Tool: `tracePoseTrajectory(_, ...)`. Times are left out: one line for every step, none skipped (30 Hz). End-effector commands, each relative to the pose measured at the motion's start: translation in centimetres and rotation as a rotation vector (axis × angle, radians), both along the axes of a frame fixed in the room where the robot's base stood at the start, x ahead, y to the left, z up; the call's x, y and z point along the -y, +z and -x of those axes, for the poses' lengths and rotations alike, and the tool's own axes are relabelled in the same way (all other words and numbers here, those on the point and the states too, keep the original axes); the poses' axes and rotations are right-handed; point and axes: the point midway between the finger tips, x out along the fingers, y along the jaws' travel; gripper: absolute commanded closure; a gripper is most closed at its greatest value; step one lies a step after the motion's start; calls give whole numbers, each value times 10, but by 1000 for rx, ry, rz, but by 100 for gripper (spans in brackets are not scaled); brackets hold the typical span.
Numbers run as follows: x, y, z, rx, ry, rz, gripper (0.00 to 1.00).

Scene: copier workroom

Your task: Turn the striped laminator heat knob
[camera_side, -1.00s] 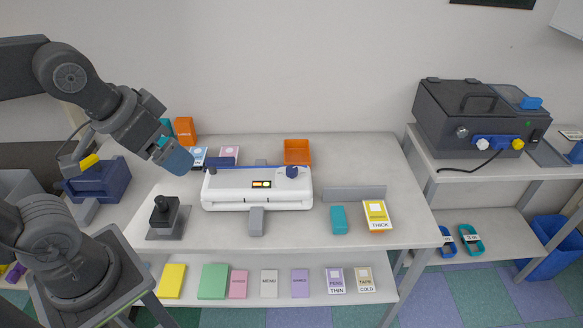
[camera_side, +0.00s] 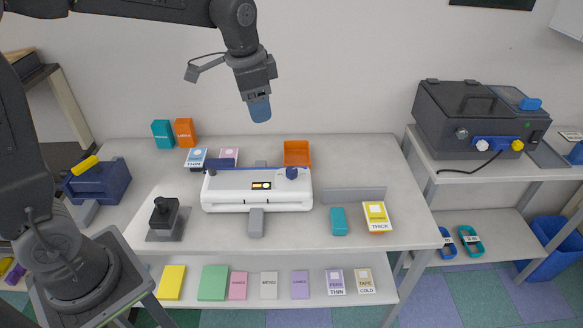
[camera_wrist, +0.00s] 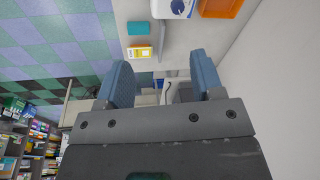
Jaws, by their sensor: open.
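The white laminator (camera_side: 256,194) stands on the grey table in the side view, with a small lit display on its front. A dark blue knob (camera_side: 291,172) sits on its right end, and a smaller dark knob (camera_side: 212,171) on its left end. Stripes are too small to make out in the side view. In the wrist view the blue knob (camera_wrist: 178,6) shows at the top edge on a white corner of the laminator. My gripper (camera_side: 260,110) is above and behind the laminator, clear of it. Its blue fingers (camera_wrist: 162,78) are apart and empty.
An orange tray (camera_side: 297,152) stands behind the knob. A grey upright strip (camera_side: 354,194), a teal block (camera_side: 338,220) and a yellow THICK pack (camera_side: 376,213) are to the right. A black lever device (camera_side: 164,217) stands front left. Teal and orange boxes (camera_side: 185,132) stand back left.

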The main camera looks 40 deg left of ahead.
Motion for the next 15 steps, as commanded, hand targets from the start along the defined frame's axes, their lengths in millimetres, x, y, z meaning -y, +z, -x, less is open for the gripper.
tracePoseTrajectory(-1, -14, -20, -33, -41, -6, 39)
tracePoseTrajectory(-2, -21, -30, -49, -69, -10, 39)
tracePoseTrajectory(-3, -32, -43, -72, -105, -15, 39)
tracePoseTrajectory(-4, -39, -52, -86, -131, -18, 39)
tracePoseTrajectory(-4, -47, -61, -99, -156, -20, 39)
tracePoseTrajectory(-5, -57, -70, -116, -187, -22, 39)
tracePoseTrajectory(-6, -65, -77, -128, -209, -23, 39)
tracePoseTrajectory(-6, -71, -83, -138, -228, -24, 39)
tracePoseTrajectory(-7, -80, -90, -151, -251, -25, 39)
tracePoseTrajectory(-8, -85, -94, -158, -266, -25, 39)
tracePoseTrajectory(-8, -90, -97, -165, -278, -25, 39)
tracePoseTrajectory(-8, -95, -101, -172, -294, -25, 39)
tracePoseTrajectory(-8, -98, -103, -177, -301, -25, 39)
tracePoseTrajectory(-9, -100, -104, -181, -307, -25, 39)
tracePoseTrajectory(-9, -103, -106, -182, -314, -25, 39)
